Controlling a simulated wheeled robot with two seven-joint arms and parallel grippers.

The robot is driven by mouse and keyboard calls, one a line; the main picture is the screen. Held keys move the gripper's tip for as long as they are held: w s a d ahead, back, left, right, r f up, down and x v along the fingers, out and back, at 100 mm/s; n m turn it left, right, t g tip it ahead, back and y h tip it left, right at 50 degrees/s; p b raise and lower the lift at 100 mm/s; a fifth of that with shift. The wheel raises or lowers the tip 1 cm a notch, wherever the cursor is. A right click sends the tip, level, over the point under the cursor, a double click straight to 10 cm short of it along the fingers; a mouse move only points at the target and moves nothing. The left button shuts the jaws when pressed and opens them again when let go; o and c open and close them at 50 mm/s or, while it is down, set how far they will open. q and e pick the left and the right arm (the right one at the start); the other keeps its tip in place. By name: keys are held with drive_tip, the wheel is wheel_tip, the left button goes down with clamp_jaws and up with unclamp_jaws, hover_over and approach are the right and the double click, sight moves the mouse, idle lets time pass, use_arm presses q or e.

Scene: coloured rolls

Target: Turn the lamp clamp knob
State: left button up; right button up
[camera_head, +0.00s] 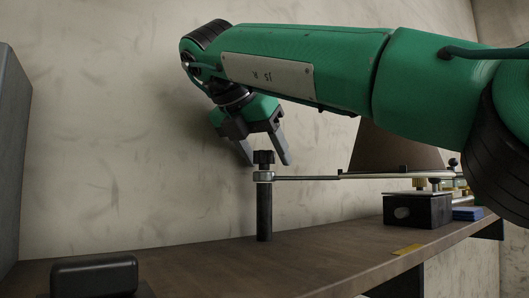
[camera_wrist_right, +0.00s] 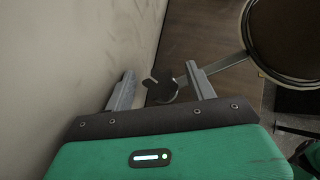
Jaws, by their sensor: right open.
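The lamp clamp knob (camera_head: 264,157) is a small black lobed knob on top of a short dark post (camera_head: 264,212), at the joint where a thin rod leads right to the lamp. My right gripper (camera_head: 268,164) comes down over it from above, open, with its two grey fingers on either side of the knob. In the right wrist view the knob (camera_wrist_right: 158,88) shows between the open fingertips, with a gap to each finger. My left gripper is not in view.
A brown conical lampshade (camera_head: 395,150) stands right of the post, partly behind my arm. A black box (camera_head: 418,210), a blue item (camera_head: 467,213) and a yellow tag (camera_head: 408,249) are on the wooden shelf (camera_head: 330,250). A black case (camera_head: 95,276) lies front left. The wall is close behind.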

drive_tip(key=p+v, duration=0.7)
drive_tip(key=v, duration=0.7)
drive_tip(key=shift+f, duration=0.1)
drive_tip(key=w+d+n+g+y+p, duration=0.2)
drive_tip(key=w+d+n+y+p, duration=0.15)
drive_tip(key=d+n+y, duration=1.2)
drive_tip(key=w+a+f+h+p, duration=0.1)
drive_tip(key=a+f+p, duration=0.1)
drive_tip(key=a+f, duration=0.1)
drive_tip(key=w+a+f+n+h+p, duration=0.1)
drive_tip(key=w+a+f+p, duration=0.1)
drive_tip(key=a+f, duration=0.1)
drive_tip(key=w+a+f+n+h+p, duration=0.1)
drive_tip(key=a+f+p, duration=0.1)
drive_tip(key=a+f, duration=0.1)
drive_tip(key=shift+w+a+f+n, duration=0.25)
drive_tip(key=shift+w+a+f, duration=0.15)
drive_tip(key=shift+a, duration=0.15)
drive_tip(key=shift+s, duration=0.1)
